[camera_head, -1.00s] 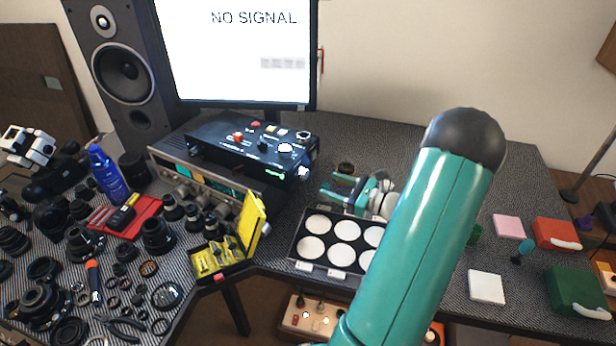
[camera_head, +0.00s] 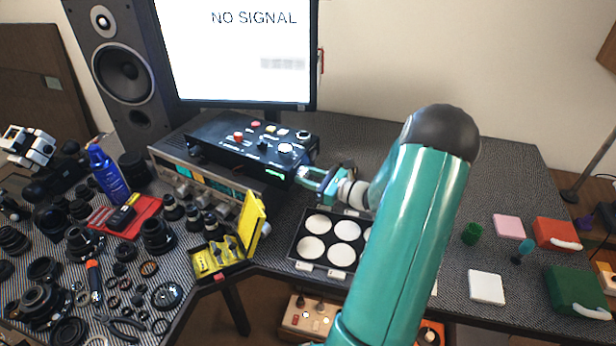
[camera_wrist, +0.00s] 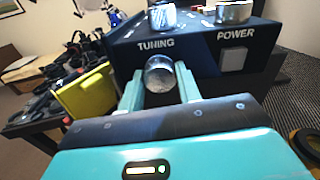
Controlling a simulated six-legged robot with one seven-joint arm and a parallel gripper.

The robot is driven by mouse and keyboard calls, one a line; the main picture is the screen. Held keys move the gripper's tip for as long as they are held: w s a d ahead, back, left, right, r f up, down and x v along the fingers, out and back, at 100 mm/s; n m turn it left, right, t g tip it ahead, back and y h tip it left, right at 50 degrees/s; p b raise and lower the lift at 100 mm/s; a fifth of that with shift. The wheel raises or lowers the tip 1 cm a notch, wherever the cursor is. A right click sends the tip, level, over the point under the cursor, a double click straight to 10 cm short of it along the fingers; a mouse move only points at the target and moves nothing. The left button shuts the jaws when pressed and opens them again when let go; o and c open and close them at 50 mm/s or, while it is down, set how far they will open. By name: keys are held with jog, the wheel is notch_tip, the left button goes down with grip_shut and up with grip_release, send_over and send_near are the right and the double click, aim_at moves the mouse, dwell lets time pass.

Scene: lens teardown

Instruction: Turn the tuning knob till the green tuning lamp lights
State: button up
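The tuning knob (camera_wrist: 160,74) is a round silver knob under the word TUNING on the end face of a dark box (camera_wrist: 205,50). In the wrist view it sits between the two teal fingers of my gripper (camera_wrist: 160,84). The fingers look parted, one on each side of the knob; firm contact cannot be made out. In the head view my gripper (camera_head: 312,176) is at the right end of the black box (camera_head: 230,140) and hides the knob. A small green glow (camera_head: 276,174) shows on the box's front; I cannot tell whether it is the tuning lamp.
A POWER button (camera_wrist: 233,61) is right of the knob. More knobs stand on the box top. A monitor (camera_head: 240,50) reading NO SIGNAL is behind. A tray of white discs (camera_head: 297,245) and an open yellow case (camera_head: 252,222) lie in front.

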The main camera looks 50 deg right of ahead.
jog(key=shift+c, duration=1)
jog(key=shift+m, duration=1.6)
jog(key=o, duration=1)
jog(key=v, duration=1.3)
jog(key=shift+s, duration=0.4)
jog(key=shift+d, duration=0.15)
